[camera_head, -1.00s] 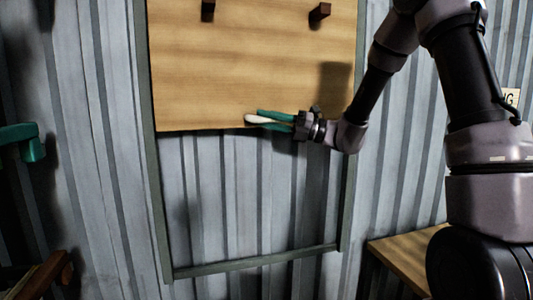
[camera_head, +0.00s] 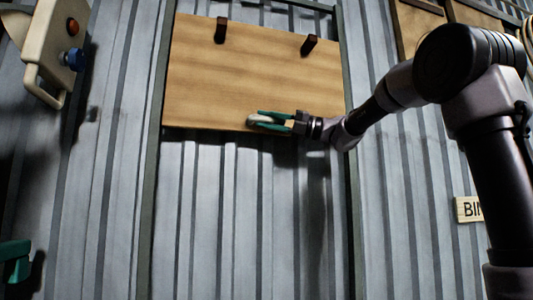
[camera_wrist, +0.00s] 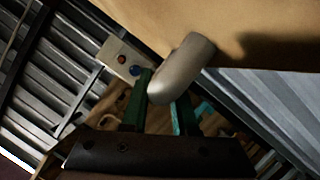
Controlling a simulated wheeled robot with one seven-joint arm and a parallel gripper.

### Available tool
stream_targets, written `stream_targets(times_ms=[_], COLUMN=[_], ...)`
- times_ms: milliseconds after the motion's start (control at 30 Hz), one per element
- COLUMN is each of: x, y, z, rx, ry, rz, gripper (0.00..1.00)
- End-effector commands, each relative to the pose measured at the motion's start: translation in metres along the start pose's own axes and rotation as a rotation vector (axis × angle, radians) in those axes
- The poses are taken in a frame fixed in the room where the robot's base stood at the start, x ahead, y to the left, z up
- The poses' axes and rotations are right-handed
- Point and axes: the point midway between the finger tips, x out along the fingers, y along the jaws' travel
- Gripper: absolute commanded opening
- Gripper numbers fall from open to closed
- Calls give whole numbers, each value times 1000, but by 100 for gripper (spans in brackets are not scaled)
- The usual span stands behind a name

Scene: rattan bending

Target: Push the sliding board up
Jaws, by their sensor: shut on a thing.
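The sliding board (camera_head: 250,75) is a flat wooden panel with two dark pegs, held upright between dark side rails on a corrugated metal wall. Its top edge is close to the top bar of the frame. A pale rounded handle (camera_head: 257,119) sits at the board's lower edge; it also shows in the wrist view (camera_wrist: 180,68). My gripper (camera_head: 270,120), with green fingers, is shut on this handle, its arm coming in from the right. The handle's joint to the board is hidden. The board's lower face (camera_wrist: 245,25) fills the top right of the wrist view.
A cream control box (camera_head: 58,40) with an orange and a blue button is on the wall at the upper left. A green object (camera_head: 14,262) is at the lower left. A sign (camera_head: 470,209) and wooden panels (camera_head: 415,25) are at the right. The wall below the board is clear.

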Motion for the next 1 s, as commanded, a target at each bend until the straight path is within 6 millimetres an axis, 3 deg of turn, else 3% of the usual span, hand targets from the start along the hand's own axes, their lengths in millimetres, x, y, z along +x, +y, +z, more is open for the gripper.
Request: stream_targets(times_ms=[100, 367, 900, 933, 1000], x=[6, 15, 17, 17, 17], y=[27, 60, 72, 72, 72], z=[16, 36, 43, 43, 42], rx=[-5, -2, -5, -6, -5], ry=[0, -1, -4, -4, -3], rz=[3, 2, 5, 6, 5], gripper=[0, 0, 0, 35, 57])
